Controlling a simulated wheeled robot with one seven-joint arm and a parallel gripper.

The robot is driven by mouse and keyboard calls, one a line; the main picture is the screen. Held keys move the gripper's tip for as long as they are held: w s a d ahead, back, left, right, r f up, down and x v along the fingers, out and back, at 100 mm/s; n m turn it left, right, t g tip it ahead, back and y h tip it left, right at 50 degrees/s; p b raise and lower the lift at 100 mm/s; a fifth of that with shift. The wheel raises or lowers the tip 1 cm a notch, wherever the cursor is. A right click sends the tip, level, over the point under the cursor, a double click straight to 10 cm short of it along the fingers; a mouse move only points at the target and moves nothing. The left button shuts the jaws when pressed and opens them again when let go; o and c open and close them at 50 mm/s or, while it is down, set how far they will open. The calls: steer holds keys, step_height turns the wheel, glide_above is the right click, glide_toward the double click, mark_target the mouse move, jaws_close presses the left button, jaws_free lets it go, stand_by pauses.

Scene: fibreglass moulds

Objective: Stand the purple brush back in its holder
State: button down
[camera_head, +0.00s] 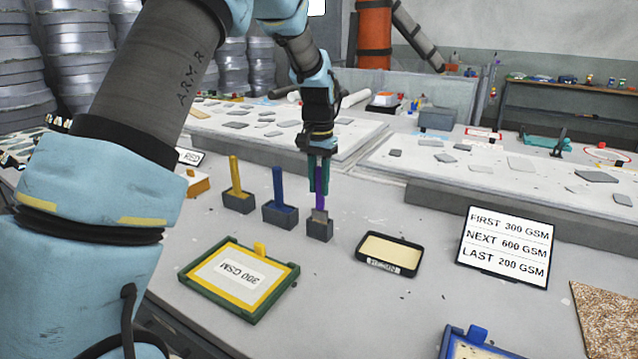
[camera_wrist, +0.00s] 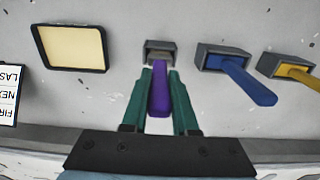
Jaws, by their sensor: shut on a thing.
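The purple brush (camera_head: 320,200) stands upright, its grey lower end at the mouth of a small dark grey holder (camera_head: 319,230). How deep it sits in the holder is hard to tell. My gripper (camera_head: 319,188) is shut on the brush's handle from above, with its green fingers on either side. In the wrist view the purple handle (camera_wrist: 160,92) lies between the green fingers, and the holder (camera_wrist: 160,48) shows just beyond the fingertips.
A blue brush (camera_head: 278,188) and a yellow brush (camera_head: 235,176) stand in their own holders to the left. A black-rimmed tray (camera_head: 390,270) lies to the right, near a sign (camera_head: 505,245). A green-edged frame (camera_head: 240,280) lies in front.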

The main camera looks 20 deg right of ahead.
steer(key=shift+f, duration=0.5)
stand_by(0.7)
steer(key=c, duration=0.6)
jaws_free()
steer(key=shift+r, duration=0.1)
step_height(320, 180, up, 11)
steer(key=shift+f+b, duration=0.15)
steer(key=shift+b, duration=0.9)
steer(key=shift+a, duration=0.1)
